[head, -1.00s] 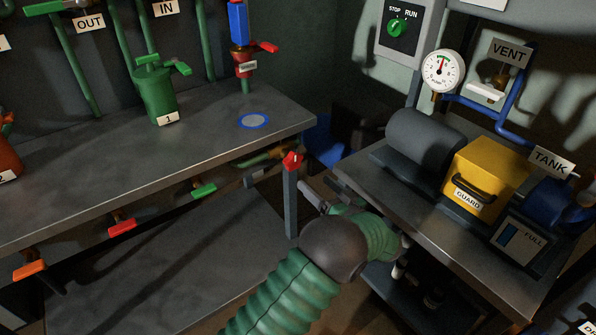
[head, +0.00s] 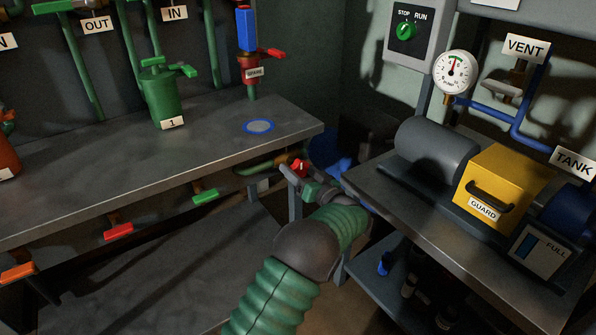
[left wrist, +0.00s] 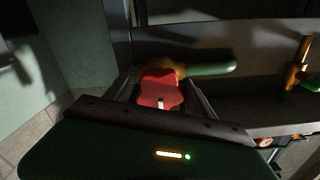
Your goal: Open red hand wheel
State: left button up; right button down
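In the left wrist view the wheel (left wrist: 160,88) is a lobed red knob in the middle. My left gripper (head: 295,174) is at the wheel in the head view. In the left wrist view the left gripper (left wrist: 162,92) has its fingers apart, one on each side of the wheel, with a gap showing. I cannot tell whether either finger touches it. The gripper partly hides the wheel and post in the head view. My right gripper is out of view.
The pump table (head: 395,205), with a yellow guard (head: 500,180), stands close at right.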

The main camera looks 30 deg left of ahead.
pick_arm(q)
jog(key=c, duration=1)
